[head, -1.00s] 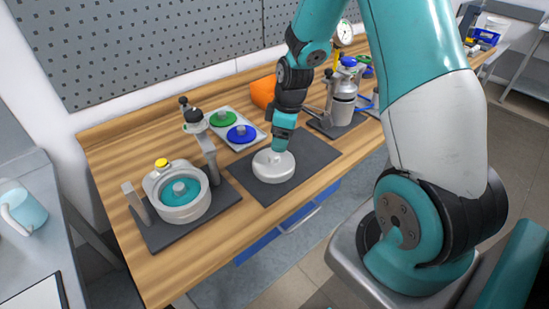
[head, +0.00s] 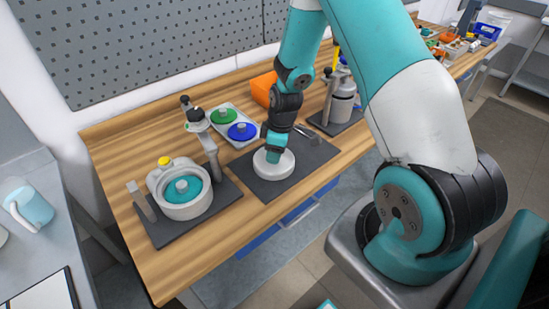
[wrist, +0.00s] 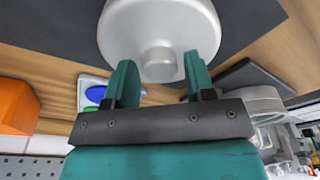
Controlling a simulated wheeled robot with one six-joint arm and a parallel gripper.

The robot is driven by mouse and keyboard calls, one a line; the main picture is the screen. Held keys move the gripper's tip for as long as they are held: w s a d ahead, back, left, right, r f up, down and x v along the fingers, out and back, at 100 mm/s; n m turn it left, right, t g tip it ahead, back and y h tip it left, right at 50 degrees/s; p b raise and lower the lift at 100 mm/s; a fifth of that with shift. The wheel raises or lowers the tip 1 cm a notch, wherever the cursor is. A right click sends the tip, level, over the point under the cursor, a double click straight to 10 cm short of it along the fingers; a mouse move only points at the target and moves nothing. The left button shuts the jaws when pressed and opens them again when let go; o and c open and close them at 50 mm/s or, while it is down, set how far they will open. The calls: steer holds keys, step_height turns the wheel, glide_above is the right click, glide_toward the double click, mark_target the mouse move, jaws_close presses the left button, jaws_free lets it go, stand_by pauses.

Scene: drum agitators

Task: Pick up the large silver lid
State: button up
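The large silver lid (head: 284,172) lies on a dark mat (head: 312,158) on the wooden bench. In the wrist view it is a pale round disc (wrist: 188,25) with a short round knob (wrist: 158,62) facing me. My gripper (head: 274,153) is just above the lid in the head view and hides part of it. In the wrist view my gripper (wrist: 158,68) is open, with one teal finger on each side of the knob. A gap shows between the knob and each finger. The knob is hidden in the head view.
A drum with teal inside (head: 184,203) stands on a dark base at left, beside an upright post. A tray (head: 220,114) with green and blue lids lies behind. An orange box (head: 264,88) and a metal canister (head: 341,100) stand farther back. Bare wood surrounds the mat.

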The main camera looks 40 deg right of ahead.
jaws_close()
steer(key=shift+r, duration=0.1)
